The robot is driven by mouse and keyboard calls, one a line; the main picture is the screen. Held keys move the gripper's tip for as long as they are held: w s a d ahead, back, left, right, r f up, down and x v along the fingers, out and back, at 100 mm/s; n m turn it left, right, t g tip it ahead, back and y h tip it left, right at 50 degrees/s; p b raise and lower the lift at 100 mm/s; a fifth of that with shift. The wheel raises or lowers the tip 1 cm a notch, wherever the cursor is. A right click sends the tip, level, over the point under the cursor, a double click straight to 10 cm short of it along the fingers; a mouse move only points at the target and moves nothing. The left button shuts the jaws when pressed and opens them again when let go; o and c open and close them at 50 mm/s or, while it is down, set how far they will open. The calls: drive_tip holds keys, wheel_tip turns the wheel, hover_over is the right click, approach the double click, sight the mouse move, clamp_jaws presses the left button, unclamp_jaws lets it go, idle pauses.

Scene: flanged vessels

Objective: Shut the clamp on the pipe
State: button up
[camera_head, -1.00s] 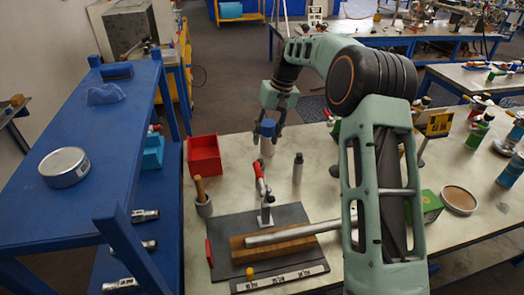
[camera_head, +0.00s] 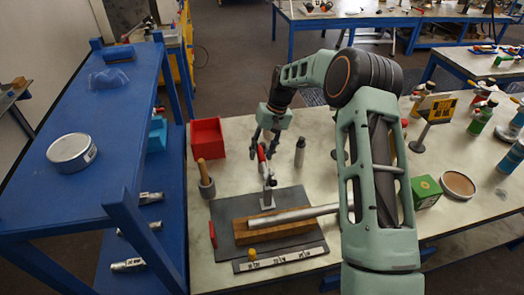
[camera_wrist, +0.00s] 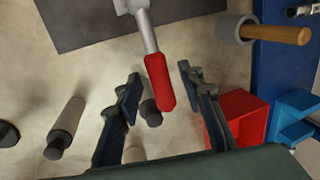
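The clamp (camera_head: 268,186) stands upright on a dark grey plate (camera_head: 228,213), with its red handle pointing up. The pipe (camera_head: 295,214) is a silver tube lying across a wooden block (camera_head: 275,232); my arm hides its right end. My gripper (camera_head: 262,148) is open at the top of the handle. In the wrist view, the red handle (camera_wrist: 158,82) lies between the two spread fingers of my gripper (camera_wrist: 160,75), with a gap on each side.
A red bin (camera_head: 207,138) stands behind left, and a mortar with a wooden pestle (camera_head: 205,178) left of the clamp. A grey bottle (camera_head: 300,152) stands just right of the gripper. A blue shelf (camera_head: 95,190) borders the left. A green box (camera_head: 427,192) is at right.

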drive_tip(key=shift+c, duration=0.4)
clamp_jaws()
